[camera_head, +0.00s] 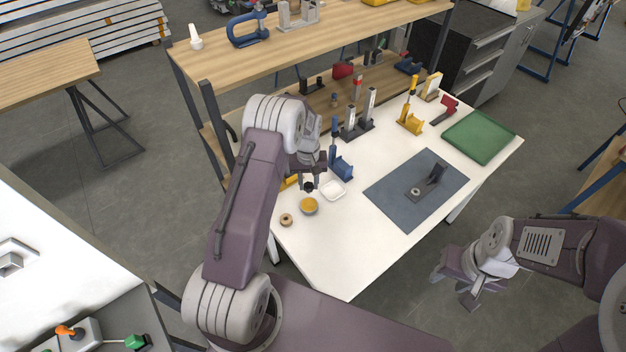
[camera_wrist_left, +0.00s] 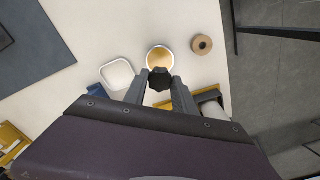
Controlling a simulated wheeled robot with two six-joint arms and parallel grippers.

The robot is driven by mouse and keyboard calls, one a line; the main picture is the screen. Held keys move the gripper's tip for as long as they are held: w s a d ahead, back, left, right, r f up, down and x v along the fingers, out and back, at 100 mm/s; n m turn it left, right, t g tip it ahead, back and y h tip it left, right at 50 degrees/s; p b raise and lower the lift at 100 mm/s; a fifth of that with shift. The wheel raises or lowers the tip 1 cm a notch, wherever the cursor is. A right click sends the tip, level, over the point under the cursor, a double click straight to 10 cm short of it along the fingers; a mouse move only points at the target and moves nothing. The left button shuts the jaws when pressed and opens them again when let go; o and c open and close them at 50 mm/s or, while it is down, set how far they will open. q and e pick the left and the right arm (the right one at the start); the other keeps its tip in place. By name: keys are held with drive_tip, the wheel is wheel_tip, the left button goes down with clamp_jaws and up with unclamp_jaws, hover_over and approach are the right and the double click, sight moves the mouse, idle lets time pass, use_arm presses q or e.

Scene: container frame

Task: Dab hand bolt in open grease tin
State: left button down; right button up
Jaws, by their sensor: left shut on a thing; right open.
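The open grease tin (camera_head: 309,207) is a small round tin with yellow-brown grease, standing on the white table. It also shows in the left wrist view (camera_wrist_left: 160,57). My left gripper (camera_head: 307,186) is just above and behind the tin. It is shut on the dark knob of the hand bolt (camera_wrist_left: 160,80), which in the left wrist view overlaps the tin's near edge. The bolt's shank is hidden, so I cannot tell whether it touches the grease. My right gripper (camera_head: 455,283) is open and empty, off the table's front right side.
A white square dish (camera_head: 333,190) stands right of the tin, and a tan ring (camera_head: 286,219) lies to its left. A grey mat (camera_head: 404,201) carries a dark bracket (camera_head: 432,182). Blue and yellow clamps stand behind. A green tray (camera_head: 479,137) lies at the far right.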

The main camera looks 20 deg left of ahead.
sight(309, 193)
use_arm(q)
drive_tip(key=shift+a+f, duration=0.15)
drive_tip(key=shift+f, duration=0.15)
drive_tip(key=shift+f+b, duration=0.3)
drive_tip(key=shift+b, duration=0.05)
drive_tip(key=f+b, duration=0.3)
drive_tip(key=f, duration=0.1)
drive_tip(key=shift+d+f, duration=0.1)
drive_tip(key=shift+d, duration=0.1)
drive_tip(key=shift+a+f+b, duration=0.1)
drive_tip(key=shift+f+b, duration=0.35)
drive_tip(key=shift+r, duration=0.1)
drive_tip(key=shift+f+b, duration=0.3)
drive_tip(key=shift+f, duration=0.3)
idle(0.8)
drive_tip(key=shift+r, duration=0.1)
